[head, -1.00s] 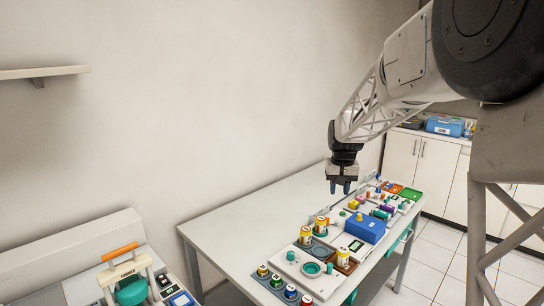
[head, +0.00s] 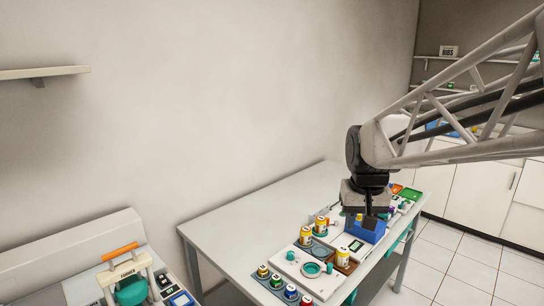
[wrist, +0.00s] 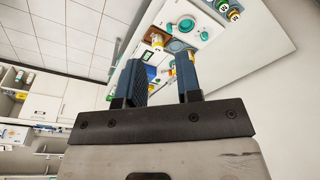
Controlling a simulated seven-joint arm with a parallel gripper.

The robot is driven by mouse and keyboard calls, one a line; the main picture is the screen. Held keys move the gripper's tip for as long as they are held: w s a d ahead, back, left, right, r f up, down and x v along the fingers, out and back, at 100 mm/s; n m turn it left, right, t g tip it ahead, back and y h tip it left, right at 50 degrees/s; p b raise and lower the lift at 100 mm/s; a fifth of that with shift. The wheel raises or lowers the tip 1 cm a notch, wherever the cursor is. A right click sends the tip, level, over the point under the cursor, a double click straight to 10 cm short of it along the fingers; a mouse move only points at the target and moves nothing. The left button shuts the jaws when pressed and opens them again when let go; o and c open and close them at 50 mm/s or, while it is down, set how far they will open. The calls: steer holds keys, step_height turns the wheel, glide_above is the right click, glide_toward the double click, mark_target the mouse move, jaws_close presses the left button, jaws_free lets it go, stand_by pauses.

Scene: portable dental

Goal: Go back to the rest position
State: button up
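My gripper (head: 367,210) hangs in the head view in front of the blue box (head: 367,232) and hides part of it and of the items behind. In the wrist view the two dark blue fingers of my gripper (wrist: 159,72) stand apart with nothing held between them. The gripper appears to be above the work table, clear of its objects; its exact height is hard to tell.
The white table (head: 240,223) carries yellow-labelled jars (head: 305,236), a teal round dish (head: 311,269) and small coloured pots (head: 277,282). Its left rear part is bare. White cabinets (head: 483,190) stand at right.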

steer(key=s+f, duration=0.2)
steer(key=s, duration=0.9)
steer(key=s+f, duration=0.3)
steer(key=s, duration=0.7)
steer(key=shift+s+a+t, duration=0.35)
steer(key=shift+a+t, duration=0.05)
steer(key=shift+a, duration=0.05)
steer(key=shift+f, duration=0.1)
steer(key=shift+c, duration=0.3)
